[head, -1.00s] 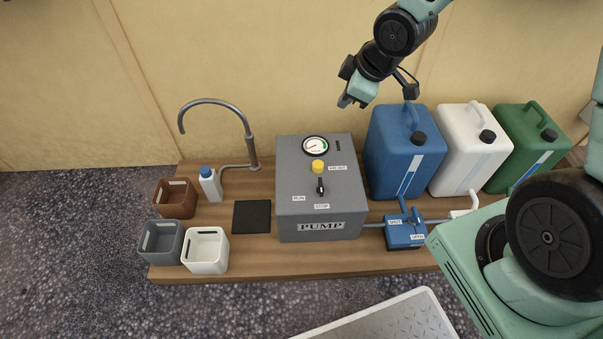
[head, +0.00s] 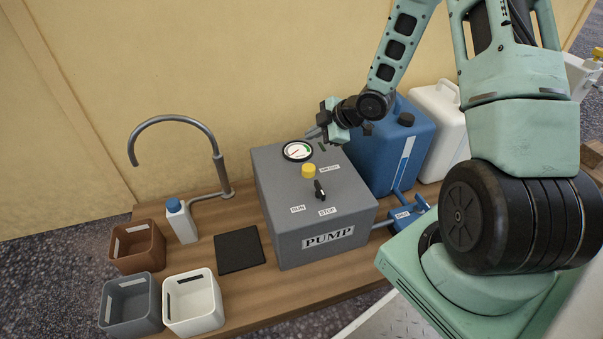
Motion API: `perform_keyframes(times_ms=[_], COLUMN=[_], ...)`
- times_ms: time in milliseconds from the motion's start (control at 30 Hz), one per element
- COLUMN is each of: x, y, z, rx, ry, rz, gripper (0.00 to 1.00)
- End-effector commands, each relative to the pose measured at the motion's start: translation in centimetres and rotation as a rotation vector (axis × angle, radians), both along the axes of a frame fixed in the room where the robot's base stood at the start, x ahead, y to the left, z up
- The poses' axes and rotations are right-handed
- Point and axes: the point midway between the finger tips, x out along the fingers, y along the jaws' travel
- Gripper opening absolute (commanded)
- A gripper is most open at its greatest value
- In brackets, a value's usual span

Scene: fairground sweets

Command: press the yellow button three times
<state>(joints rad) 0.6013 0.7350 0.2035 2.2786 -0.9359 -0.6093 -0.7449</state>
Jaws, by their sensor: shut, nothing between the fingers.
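The yellow button (head: 309,171) is a short round cap on the sloping top of the grey pump box (head: 317,243). It sits below the round gauge (head: 297,151) and above a black switch lever (head: 319,190) with labels RUN and STOP. My gripper (head: 314,134) is at the back right of the box top, close to the gauge and up and right of the button. Its fingers point left and are shut on nothing. It appears apart from the button. I cannot tell whether it touches the box.
A blue jerrycan (head: 412,143) stands close behind my gripper, with a white jerrycan (head: 441,115) beside it. A curved tap (head: 217,165), a white bottle (head: 181,222), a black pad (head: 239,250) and brown, grey and white bins (head: 193,303) are left of the pump.

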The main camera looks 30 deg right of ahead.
Motion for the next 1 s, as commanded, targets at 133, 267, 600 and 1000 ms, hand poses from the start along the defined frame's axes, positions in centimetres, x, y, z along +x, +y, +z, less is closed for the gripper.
perform_keyframes(times_ms=[133,267,600,1000], x=[0.0,0.0,0.0,0.0], y=[0.0,0.0,0.1,0.1], z=[0.1,0.1,-1.9,-7.3], rx=[0.0,0.0,0.001,0.0], ry=[0.0,0.0,0.001,0.002], rz=[0.0,0.0,0.0,0.001], gripper=[0.0,0.0,0.0,0.0])
